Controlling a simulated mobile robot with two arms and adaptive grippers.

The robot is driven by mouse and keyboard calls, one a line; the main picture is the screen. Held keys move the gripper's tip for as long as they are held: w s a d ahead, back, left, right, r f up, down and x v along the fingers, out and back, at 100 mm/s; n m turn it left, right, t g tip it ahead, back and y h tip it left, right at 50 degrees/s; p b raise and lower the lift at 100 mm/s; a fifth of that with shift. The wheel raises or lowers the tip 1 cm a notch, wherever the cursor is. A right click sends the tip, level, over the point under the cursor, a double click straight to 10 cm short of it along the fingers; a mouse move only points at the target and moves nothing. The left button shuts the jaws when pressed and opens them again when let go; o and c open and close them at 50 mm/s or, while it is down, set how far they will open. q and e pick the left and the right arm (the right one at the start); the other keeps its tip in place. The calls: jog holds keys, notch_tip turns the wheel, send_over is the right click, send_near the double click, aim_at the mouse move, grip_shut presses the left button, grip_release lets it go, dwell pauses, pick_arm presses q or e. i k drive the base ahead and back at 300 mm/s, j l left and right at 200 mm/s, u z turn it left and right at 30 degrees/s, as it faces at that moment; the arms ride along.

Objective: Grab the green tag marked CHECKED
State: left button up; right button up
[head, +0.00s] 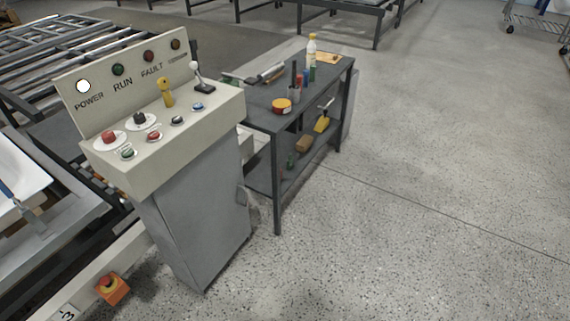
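No tag that I can read as CHECKED shows in the head view. A dark workbench (262,118) stands in the middle, behind and right of a control console. A small greenish item (229,80) lies at the bench top's left end, partly behind the console; I cannot tell what it is. A small green object (291,160) sits on the bench's lower shelf, too small to identify. Neither of my grippers is in view.
The control console (205,215) stands at the front left, with buttons, a yellow key and a lever. The bench top holds a yellow-and-red tin (281,106), a bottle (311,49) and tools. A roller conveyor (40,65) is at left. The floor at right is clear.

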aim_at(290, 163)
jog(key=i+l+u, duration=0.15)
jog(key=u, duration=0.25)
jog(key=i+l+u, duration=0.2)
jog(key=u, duration=0.25)
